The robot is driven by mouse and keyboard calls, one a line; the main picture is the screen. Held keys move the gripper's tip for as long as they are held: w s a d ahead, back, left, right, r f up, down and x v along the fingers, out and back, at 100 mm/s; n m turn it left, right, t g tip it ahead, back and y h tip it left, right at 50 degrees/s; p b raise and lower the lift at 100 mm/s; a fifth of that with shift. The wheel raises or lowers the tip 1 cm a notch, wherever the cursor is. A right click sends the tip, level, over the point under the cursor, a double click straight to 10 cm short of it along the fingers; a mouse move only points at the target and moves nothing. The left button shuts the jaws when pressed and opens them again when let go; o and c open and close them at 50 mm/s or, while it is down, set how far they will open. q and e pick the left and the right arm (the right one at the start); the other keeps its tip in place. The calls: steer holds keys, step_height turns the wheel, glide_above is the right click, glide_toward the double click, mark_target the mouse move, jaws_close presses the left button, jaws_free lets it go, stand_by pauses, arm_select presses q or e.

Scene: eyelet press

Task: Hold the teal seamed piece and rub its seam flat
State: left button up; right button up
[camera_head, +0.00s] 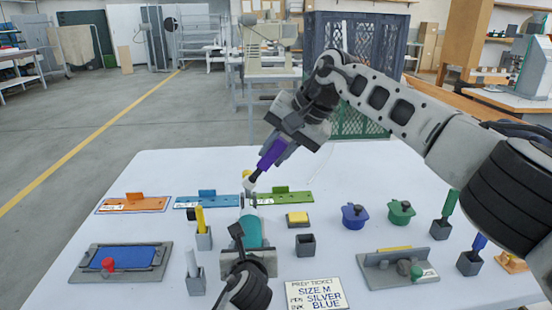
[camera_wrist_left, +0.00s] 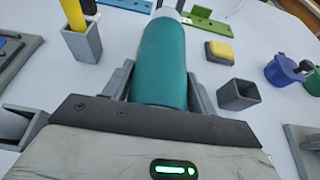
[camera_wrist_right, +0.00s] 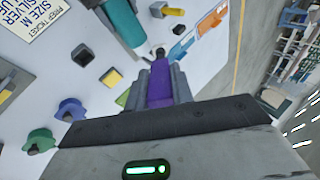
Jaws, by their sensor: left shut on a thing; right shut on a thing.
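The teal seamed piece (camera_head: 251,231) is a rounded cylinder with a pale far end. My left gripper (camera_head: 249,250) is shut on it near the table's front middle. In the left wrist view the teal piece (camera_wrist_left: 160,65) sits between both fingers and points away; no seam can be made out. My right gripper (camera_head: 284,142) is shut on a purple-handled tool (camera_head: 271,155), tilted down to the left. Its small tip is close to the pale far end of the teal piece. In the right wrist view the purple handle (camera_wrist_right: 159,86) is between the fingers; contact at the tip cannot be told.
Orange (camera_head: 133,204), blue (camera_head: 205,201) and green (camera_head: 286,198) plates lie behind. A holder with a yellow stick (camera_head: 203,238) stands left, an empty grey cup (camera_head: 305,244) right. A blue-pad tray (camera_head: 120,262), lidded pots (camera_head: 354,215), a grey fixture (camera_head: 397,270) and a ticket (camera_head: 315,293) surround them.

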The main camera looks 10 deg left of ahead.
stand_by(0.3)
arm_select(q)
steer(key=o, duration=0.9)
